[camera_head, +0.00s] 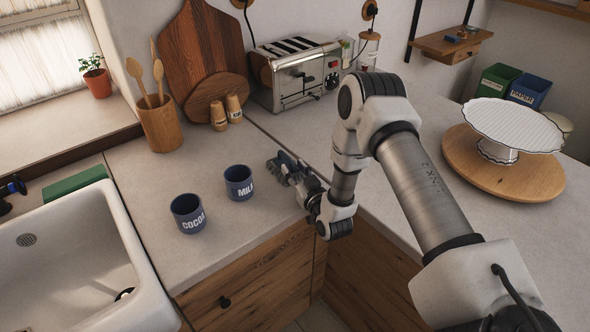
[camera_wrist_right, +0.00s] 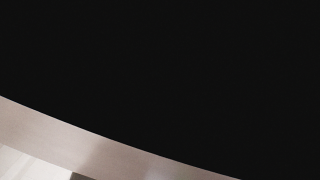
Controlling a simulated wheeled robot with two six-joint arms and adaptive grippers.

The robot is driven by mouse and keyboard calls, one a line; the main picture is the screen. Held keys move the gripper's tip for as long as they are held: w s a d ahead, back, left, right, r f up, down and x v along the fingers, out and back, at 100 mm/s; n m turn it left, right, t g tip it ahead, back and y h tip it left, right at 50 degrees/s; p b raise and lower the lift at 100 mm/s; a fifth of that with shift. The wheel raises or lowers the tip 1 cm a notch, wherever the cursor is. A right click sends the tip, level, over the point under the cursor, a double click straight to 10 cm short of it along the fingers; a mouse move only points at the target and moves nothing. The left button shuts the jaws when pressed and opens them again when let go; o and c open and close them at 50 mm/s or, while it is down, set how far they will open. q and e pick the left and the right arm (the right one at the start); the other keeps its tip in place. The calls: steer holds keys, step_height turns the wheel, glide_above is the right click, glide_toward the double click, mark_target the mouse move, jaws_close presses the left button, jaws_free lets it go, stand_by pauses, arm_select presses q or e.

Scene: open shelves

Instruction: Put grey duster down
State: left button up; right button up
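My right arm comes in from the lower right and reaches over the counter corner. My right gripper (camera_head: 282,166) is just right of the blue MILK cup (camera_head: 239,183), low over the counter near its front edge. Its fingers are small and dark here, and I cannot tell whether they are open or shut. I cannot make out a grey duster in either view. The right wrist view is almost all black, with a curved pale band at lower left, and shows no fingers. My left gripper is not in view.
A blue COCOA cup (camera_head: 188,213) stands left of the MILK cup. A white sink (camera_head: 75,262) is at the left. A toaster (camera_head: 296,73), cutting boards (camera_head: 201,48) and a utensil pot (camera_head: 160,126) stand at the back. A cake stand (camera_head: 512,125) is at the right.

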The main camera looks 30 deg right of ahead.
steer(key=shift+f, duration=0.1)
steer(key=s+b, duration=0.1)
steer(key=s, duration=0.1)
steer(key=s+a, duration=0.1)
steer(key=s, duration=0.1)
steer(key=s+b, duration=0.1)
steer(key=s, duration=0.2)
steer(key=shift+a+r+b, duration=0.2)
steer(key=shift+a+b, duration=0.15)
steer(key=shift+s, duration=0.3)
